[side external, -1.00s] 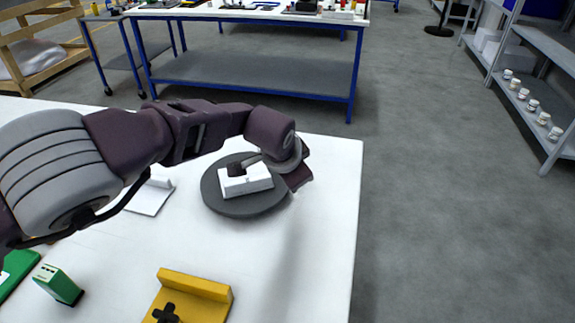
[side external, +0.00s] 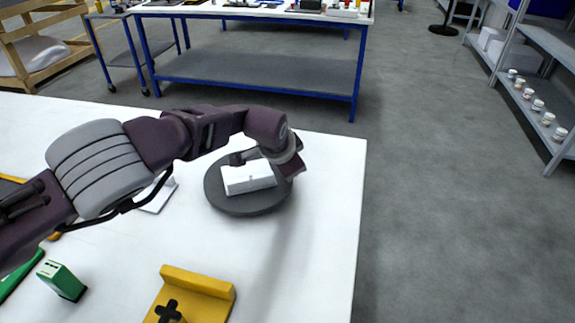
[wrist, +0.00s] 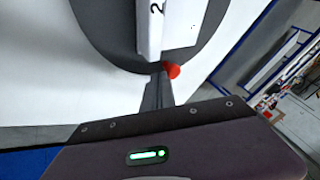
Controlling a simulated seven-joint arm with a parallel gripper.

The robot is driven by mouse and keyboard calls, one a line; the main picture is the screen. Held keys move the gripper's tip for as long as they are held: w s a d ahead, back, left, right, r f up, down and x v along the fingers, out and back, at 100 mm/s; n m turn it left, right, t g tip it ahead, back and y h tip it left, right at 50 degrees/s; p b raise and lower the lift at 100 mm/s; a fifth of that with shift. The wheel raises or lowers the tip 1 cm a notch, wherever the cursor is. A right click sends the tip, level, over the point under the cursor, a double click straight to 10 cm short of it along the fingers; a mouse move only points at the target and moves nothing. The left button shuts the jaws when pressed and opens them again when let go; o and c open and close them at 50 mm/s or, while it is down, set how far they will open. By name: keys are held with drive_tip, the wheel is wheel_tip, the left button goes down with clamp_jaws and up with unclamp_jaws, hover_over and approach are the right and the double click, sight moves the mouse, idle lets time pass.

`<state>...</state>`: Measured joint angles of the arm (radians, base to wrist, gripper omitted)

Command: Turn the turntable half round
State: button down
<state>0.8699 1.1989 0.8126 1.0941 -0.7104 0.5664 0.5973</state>
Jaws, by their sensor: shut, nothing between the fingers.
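The turntable, a dark grey disc (side external: 232,206), lies flat on the white table. It also shows in the wrist view (wrist: 105,35). A white block (side external: 248,178) sits on it; in the wrist view the block (wrist: 150,30) carries a "2". A small red knob (wrist: 173,71) shows near the disc's edge, by the block's end. My gripper (wrist: 162,72) is shut and empty, its fingertips right beside the knob; I cannot tell whether they touch. In the side view the wrist hangs over the disc's far right side and the fingertips cannot be made out.
A yellow fixture (side external: 200,283) with a black cross-shaped part stands at the front of the table. A green block (side external: 62,281) stands at the left front. A white plate (side external: 158,197) lies left of the disc, partly behind my arm. The table's right edge is close to the disc.

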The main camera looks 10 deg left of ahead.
drive_tip(key=shift+w, duration=0.2)
drive_tip(key=shift+w+a, duration=0.25)
drive_tip(key=shift+w, duration=0.5)
drive_tip(key=shift+w+a, duration=0.35)
drive_tip(key=shift+w, duration=0.25)
drive_tip(key=shift+w+a, duration=0.35)
drive_tip(key=shift+w, duration=0.25)
drive_tip(key=shift+w+a, duration=0.95)
drive_tip(key=shift+a, duration=0.05)
drive_tip(key=shift+w+a, duration=0.3)
drive_tip(key=shift+a, duration=0.2)
drive_tip(key=shift+w+a, duration=0.25)
drive_tip(key=shift+a, duration=0.25)
drive_tip(key=shift+w+a, duration=0.1)
drive_tip(key=shift+a, duration=0.2)
